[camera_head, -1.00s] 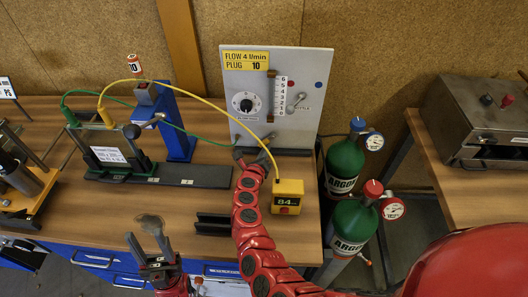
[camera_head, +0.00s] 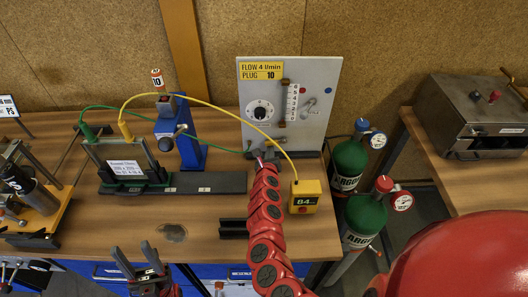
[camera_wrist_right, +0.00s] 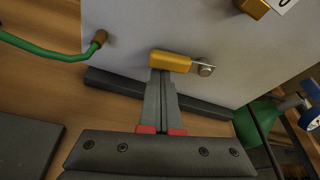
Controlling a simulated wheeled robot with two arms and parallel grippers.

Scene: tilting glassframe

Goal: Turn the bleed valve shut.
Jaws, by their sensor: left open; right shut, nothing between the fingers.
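In the right wrist view a yellow valve handle (camera_wrist_right: 170,61) sits on the lower part of the grey panel, lying nearly level with a metal pivot at its right end. I take it to be the bleed valve. My right gripper (camera_wrist_right: 162,72) is shut and empty, its fingertips at the handle's lower edge; I cannot tell whether they touch. My left gripper (camera_head: 138,256) is open and empty at the table's front edge.
The panel (camera_head: 325,75) carries a dial, a scale and a small lever. A green hose (camera_wrist_right: 55,52) ends left of the handle. A yellow meter (camera_head: 305,197) stands right of my right arm. Green argon cylinders (camera_head: 347,163) stand beyond the table's right edge.

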